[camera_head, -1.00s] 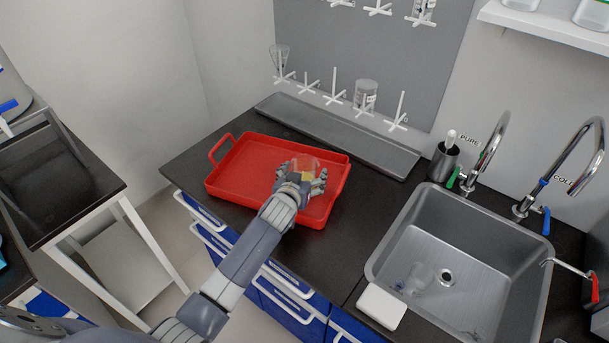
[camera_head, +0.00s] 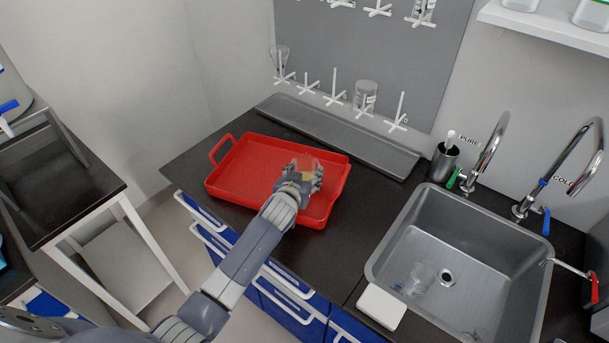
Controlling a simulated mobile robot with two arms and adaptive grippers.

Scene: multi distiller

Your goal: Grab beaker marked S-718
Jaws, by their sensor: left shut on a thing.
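My left gripper (camera_head: 304,174) is over the right half of the red tray (camera_head: 228,176) on the black counter. It is shut on a clear glass beaker (camera_head: 306,163) with a yellowish patch, mostly hidden by the fingers. I cannot read any marking on it. Another glass beaker (camera_head: 365,94) hangs upside down on a peg of the grey drying board, its label too small to read. A clear glass vessel (camera_head: 420,277) lies in the sink. My right gripper is not in view.
The steel sink (camera_head: 466,245) with tall faucets is on the right, with a white block (camera_head: 381,306) at its front left corner. A grey drip trough (camera_head: 335,132) runs behind the tray. The tray's left half is empty.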

